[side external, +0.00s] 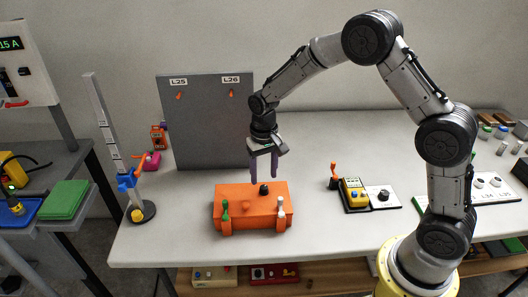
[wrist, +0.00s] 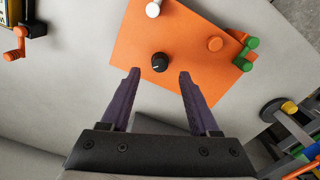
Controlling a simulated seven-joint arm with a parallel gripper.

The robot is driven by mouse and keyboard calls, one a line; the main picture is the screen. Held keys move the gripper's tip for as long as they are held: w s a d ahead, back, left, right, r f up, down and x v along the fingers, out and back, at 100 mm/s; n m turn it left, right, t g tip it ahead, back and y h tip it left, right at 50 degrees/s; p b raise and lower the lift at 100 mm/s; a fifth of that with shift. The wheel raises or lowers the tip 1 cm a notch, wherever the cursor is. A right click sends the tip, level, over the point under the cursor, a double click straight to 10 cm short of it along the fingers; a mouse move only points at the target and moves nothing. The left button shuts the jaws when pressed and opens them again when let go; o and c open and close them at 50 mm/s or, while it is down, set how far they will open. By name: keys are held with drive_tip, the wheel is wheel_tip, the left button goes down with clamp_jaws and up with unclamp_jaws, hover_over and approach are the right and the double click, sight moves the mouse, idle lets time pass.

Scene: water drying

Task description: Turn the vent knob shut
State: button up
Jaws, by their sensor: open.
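An orange box (side external: 236,196) stands on the bench, with a small black knob (side external: 263,189) on its top. I see no label that names it as the vent knob. In the wrist view the knob (wrist: 160,62) carries a white pointer mark. My gripper (side external: 264,177) points down above the box, apart from the knob. In the wrist view my gripper (wrist: 160,75) is open and empty, its purple fingers appearing to either side of the knob and slightly below it.
A grey panel (side external: 205,130) labelled L25 and L26 stands behind the box. A column stand (side external: 104,130) with a blue clamp is to the left. Bare bench surrounds the box.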

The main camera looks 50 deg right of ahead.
wheel_tip(320, 180, up, 10)
drive_tip(key=shift+f, duration=0.25)
wheel_tip(320, 180, up, 6)
drive_tip(key=t, duration=0.1)
hover_over(264, 187)
drive_tip(key=s+r+t, duration=0.3)
drive_tip(key=s+r, duration=0.6)
drive_tip(key=s, duration=0.3)
drive_tip(key=s+f+n, duration=0.2)
drive_tip(key=s, duration=0.5)
drive_tip(key=s+f+n+t, duration=0.1)
drive_tip(key=s+f+n, duration=0.1)
drive_tip(key=s, duration=0.6)
drive_tip(key=shift+s+f+n+t, duration=0.25)
drive_tip(key=shift+f+n+t, duration=0.05)
drive_tip(key=shift+f, duration=0.05)
drive_tip(key=shift+d, duration=0.1)
